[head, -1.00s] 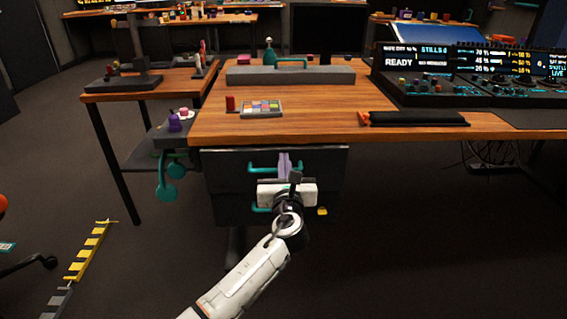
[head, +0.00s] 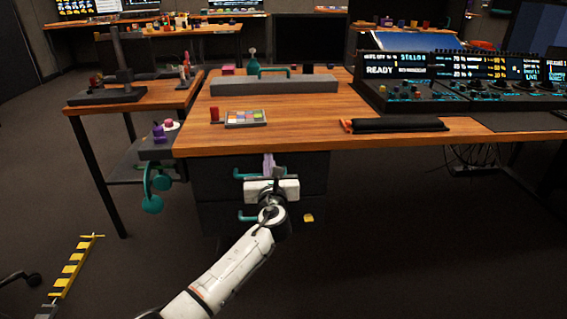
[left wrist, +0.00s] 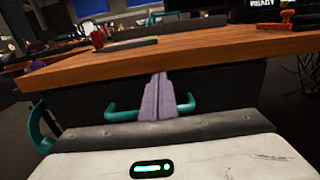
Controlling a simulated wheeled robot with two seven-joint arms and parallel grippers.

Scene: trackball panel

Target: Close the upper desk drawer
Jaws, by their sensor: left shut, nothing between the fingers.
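The upper desk drawer (head: 312,172) is a dark front just under the wooden desktop, with a teal bar handle (head: 240,173). It also shows in the left wrist view (left wrist: 225,90), where its handle (left wrist: 120,117) runs behind my fingers. No clear gap shows between the drawer front and the desk, but my gripper hides part of it. My left gripper (head: 268,162) is shut and empty, its purple-grey fingers (left wrist: 160,97) in front of the drawer's middle at the handle. I cannot tell whether they touch the front. My right gripper is out of view.
A lower drawer (head: 305,212) with a teal handle (head: 247,216) and a yellow tag is below. The wooden desktop (head: 300,115) overhangs above. A teal-armed thing (head: 152,190) hangs left of the drawers, by a side table (head: 130,92). The floor to the right is open.

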